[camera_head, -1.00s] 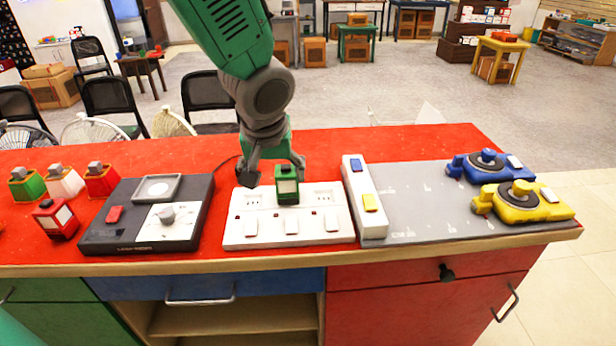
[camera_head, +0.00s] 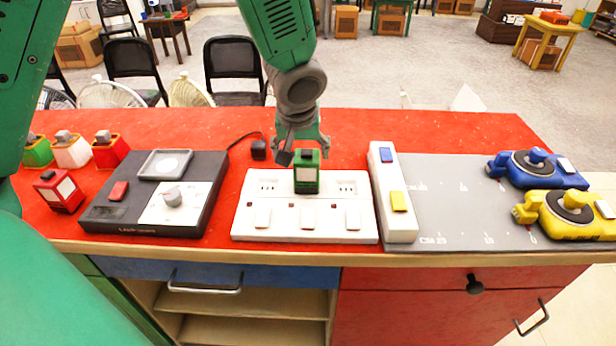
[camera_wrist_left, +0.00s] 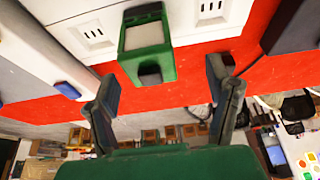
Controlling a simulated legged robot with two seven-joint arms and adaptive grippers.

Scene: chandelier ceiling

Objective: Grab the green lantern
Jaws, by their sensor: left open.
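The green lantern (camera_head: 307,172) is a small upright block with a pale window and a dark top knob. It stands at the back middle of the white socket panel (camera_head: 254,232). It also shows in the left wrist view (camera_wrist_left: 148,45), just beyond the fingertips. My left gripper (camera_head: 305,152) reaches down from above, just behind the lantern. Its two fingers are spread apart and nothing is held between them, as the left wrist view (camera_wrist_left: 162,80) shows. I cannot tell whether a finger touches the lantern. My right gripper is not in view.
A black device (camera_head: 112,217) with a knob sits left of the panel, near several small lanterns, including a red one (camera_head: 60,190). A white switch strip (camera_head: 392,225) stands close on the right. Blue (camera_head: 537,170) and yellow (camera_head: 567,214) gadgets lie on the grey mat (camera_head: 455,215).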

